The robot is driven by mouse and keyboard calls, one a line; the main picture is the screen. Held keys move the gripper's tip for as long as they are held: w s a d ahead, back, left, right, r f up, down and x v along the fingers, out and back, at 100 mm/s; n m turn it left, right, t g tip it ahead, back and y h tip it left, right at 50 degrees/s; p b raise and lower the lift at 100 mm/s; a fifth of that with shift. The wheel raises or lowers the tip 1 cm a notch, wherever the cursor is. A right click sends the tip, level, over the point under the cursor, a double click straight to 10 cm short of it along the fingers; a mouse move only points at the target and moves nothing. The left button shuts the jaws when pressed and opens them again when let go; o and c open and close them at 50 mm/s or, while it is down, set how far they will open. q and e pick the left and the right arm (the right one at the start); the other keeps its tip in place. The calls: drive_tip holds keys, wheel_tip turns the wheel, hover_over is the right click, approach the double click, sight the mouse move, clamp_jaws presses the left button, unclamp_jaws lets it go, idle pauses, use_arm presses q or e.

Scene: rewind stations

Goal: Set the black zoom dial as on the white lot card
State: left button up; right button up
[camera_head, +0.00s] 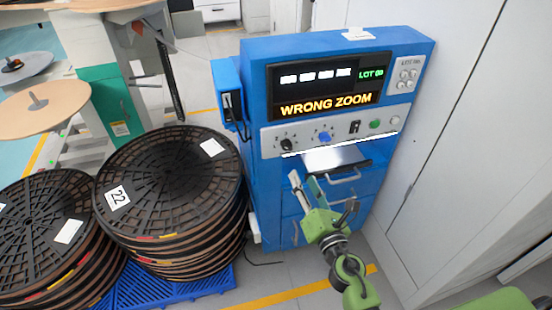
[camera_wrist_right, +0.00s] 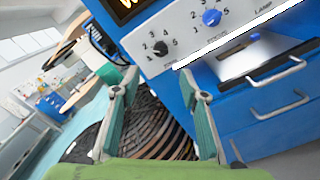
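The black zoom dial (camera_head: 287,144) is on the light panel of the blue machine, at the panel's left end. In the right wrist view the black dial (camera_wrist_right: 160,48) shows with numbers around it; its pointer is too small to read. A small white card (camera_head: 358,34) is on top of the machine; its writing is not legible, and I cannot tell if it is the lot card. My right gripper (camera_head: 304,177) is open and empty, below and apart from the dial. Its two fingers (camera_wrist_right: 158,80) stand wide apart in the wrist view. My left gripper is not in view.
A blue dial (camera_head: 325,137) sits right of the black one, then a switch and a green button (camera_head: 375,124). The screen (camera_head: 325,86) reads "WRONG ZOOM". A metal shelf (camera_head: 335,158) and drawer handles stick out below. Stacked black reels (camera_head: 170,180) stand left.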

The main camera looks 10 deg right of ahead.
sight(289, 149)
drive_tip(key=w, duration=1.3)
drive_tip(key=shift+w+a, duration=0.1)
drive_tip(key=shift+a, duration=0.05)
drive_tip(key=c, duration=1.1)
